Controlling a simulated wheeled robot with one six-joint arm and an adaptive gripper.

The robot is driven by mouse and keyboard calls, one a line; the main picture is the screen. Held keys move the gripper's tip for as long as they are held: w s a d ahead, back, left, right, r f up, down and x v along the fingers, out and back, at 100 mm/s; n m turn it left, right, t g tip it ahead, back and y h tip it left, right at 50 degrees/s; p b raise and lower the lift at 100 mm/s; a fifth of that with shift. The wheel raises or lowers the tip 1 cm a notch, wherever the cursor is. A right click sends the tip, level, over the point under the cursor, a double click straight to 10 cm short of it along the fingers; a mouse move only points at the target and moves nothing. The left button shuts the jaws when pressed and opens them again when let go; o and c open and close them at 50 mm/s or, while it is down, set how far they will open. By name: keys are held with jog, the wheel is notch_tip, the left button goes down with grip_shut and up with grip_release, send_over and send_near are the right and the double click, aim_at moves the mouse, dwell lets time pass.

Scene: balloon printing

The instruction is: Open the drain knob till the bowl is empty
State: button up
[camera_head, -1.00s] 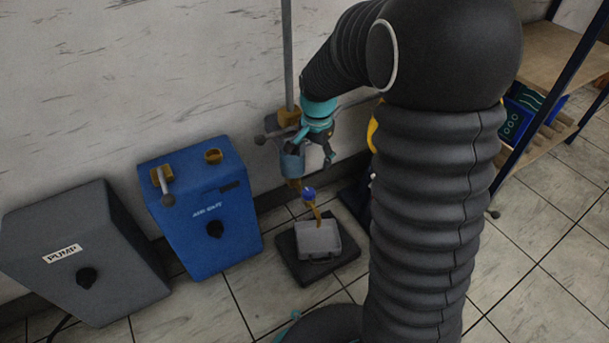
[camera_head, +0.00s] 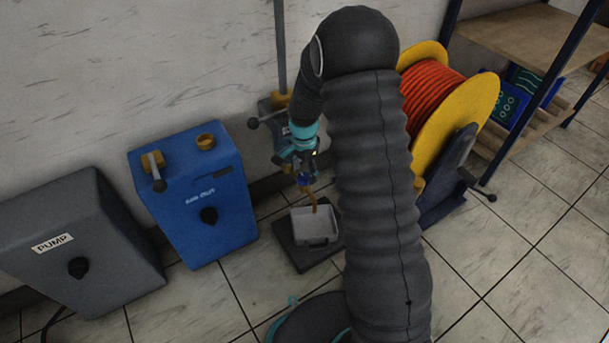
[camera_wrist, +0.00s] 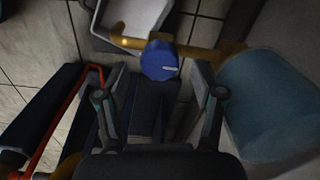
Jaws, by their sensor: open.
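The blue drain knob (camera_wrist: 160,60) has a pale mark on its face and sits on a brass pipe (camera_wrist: 212,55) in the wrist view. My gripper (camera_wrist: 160,88) is open, with the knob just beyond and between its fingertips, not gripped. A rounded blue-grey vessel (camera_wrist: 270,100), which looks like the bowl, is at the right by the pipe; its inside is hidden. In the head view my gripper (camera_head: 303,168) is above the pale tray (camera_head: 316,222), at the small knob (camera_head: 305,181) and the brass spout (camera_head: 313,199). I cannot tell whether liquid flows.
A blue box (camera_head: 195,200) and a grey pump box (camera_head: 80,245) stand left along the wall. A yellow reel with orange hose (camera_head: 432,95) and a shelf (camera_head: 530,35) are at the right. A vertical pole (camera_head: 280,50) rises behind my gripper.

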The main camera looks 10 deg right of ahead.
jog(key=shift+f, duration=0.75)
jog(key=c, duration=1.1)
jog(key=shift+c, duration=0.2)
